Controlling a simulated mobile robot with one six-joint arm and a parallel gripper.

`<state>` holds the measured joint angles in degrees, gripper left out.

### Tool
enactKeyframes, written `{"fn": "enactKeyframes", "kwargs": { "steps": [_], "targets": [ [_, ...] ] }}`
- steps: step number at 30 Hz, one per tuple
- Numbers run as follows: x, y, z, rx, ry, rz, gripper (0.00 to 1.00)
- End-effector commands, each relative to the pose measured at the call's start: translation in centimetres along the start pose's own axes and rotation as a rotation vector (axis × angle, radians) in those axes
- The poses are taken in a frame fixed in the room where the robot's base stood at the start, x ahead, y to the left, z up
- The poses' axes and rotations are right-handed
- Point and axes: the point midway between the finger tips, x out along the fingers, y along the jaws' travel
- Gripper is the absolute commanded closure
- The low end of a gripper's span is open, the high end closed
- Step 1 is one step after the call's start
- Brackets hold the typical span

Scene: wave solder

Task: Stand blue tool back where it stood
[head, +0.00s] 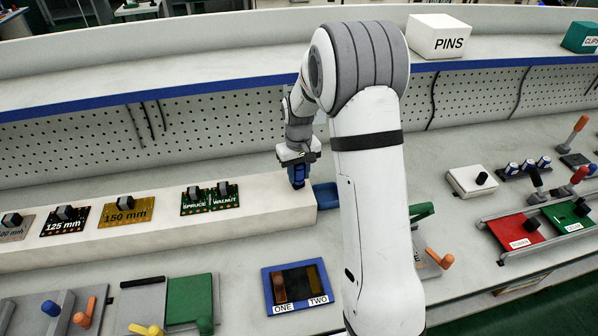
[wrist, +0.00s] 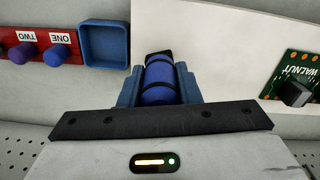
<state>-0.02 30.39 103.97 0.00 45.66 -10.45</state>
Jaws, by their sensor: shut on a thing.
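The blue tool (head: 298,181) hangs below my gripper (head: 297,165), at the right end of the long white block (head: 262,206). In the wrist view the tool (wrist: 158,82) is a blue cylinder with black bands, gripped between two blue-grey fingers. My gripper is shut on it. Its lower end is at or just above the block's top; I cannot tell whether it touches. A small blue square bin (wrist: 104,44) lies just left of the tool in the wrist view, and the bin (head: 325,196) is right of it in the head view.
Green SPRUCE (head: 194,201) and WALNUT (head: 225,195) boards and a gold 150 mm board (head: 122,212) sit on the block. A red rack (wrist: 35,48) with purple and blue knobs stands beyond the bin. A blue ONE/TWO frame (head: 268,290) lies in front. My arm hides part of the bench.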

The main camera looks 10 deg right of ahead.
Motion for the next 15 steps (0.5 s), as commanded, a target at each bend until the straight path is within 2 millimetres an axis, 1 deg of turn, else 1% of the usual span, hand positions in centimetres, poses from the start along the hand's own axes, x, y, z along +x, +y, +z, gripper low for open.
{"fn": "enactKeyframes", "kwargs": {
  "steps": [15],
  "targets": [
    [0.5,0.04,0.0,0.001,0.0,0.0,1.0]
  ]
}}
